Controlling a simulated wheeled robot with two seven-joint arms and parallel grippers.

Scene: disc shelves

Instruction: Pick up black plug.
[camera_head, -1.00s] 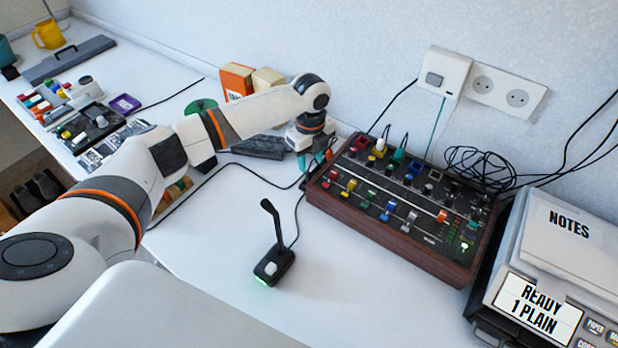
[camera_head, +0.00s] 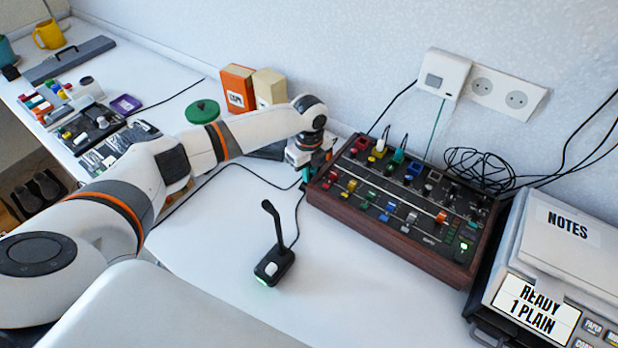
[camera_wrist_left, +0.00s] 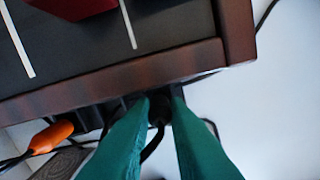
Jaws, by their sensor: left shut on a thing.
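The black plug (camera_wrist_left: 159,108) sits at the side of the wood-edged mixer (camera_wrist_left: 120,78), with a black cable running from it, in the left wrist view. My left gripper (camera_wrist_left: 160,104) has its two teal fingers on either side of the plug and is shut on it. The fingers hide part of the plug. In the head view my left gripper (camera_head: 307,178) is low beside the mixer's left end (camera_head: 400,228), and the plug cannot be made out there. I cannot tell whether the plug is still in a socket. My right gripper is not in view.
An orange plug (camera_wrist_left: 52,137) lies left of the fingers in the wrist view. A desk microphone (camera_head: 272,265) stands in front of the mixer. A printer-like machine (camera_head: 548,250) is at the right. The white table is clear around the microphone.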

